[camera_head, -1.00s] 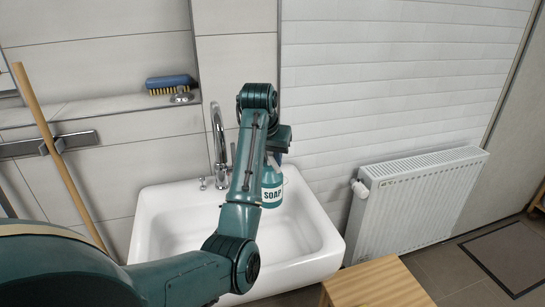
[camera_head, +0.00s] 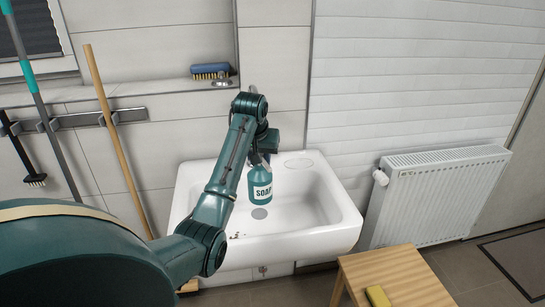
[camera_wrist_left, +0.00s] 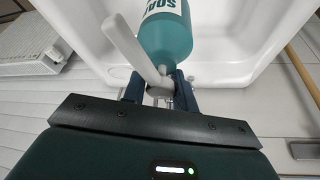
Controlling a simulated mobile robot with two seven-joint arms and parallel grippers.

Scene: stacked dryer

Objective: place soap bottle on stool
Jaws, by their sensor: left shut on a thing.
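The teal soap bottle (camera_head: 260,186) with a white SOAP label hangs upright over the sink basin in the head view. My left gripper (camera_head: 266,152) is shut on its top, near the pump. In the left wrist view the fingers (camera_wrist_left: 160,92) close around the neck of the soap bottle (camera_wrist_left: 166,40), below its pale pump head. The wooden stool (camera_head: 392,278) stands at the lower right of the head view, right of the sink and lower than the bottle. My right gripper is not in view.
The white sink (camera_head: 335,225) lies under the bottle. A white radiator (camera_head: 440,200) is on the wall behind the stool. A yellow sponge (camera_head: 377,297) lies on the stool's front part; its top beyond is bare. A brush (camera_head: 210,71) rests on the ledge.

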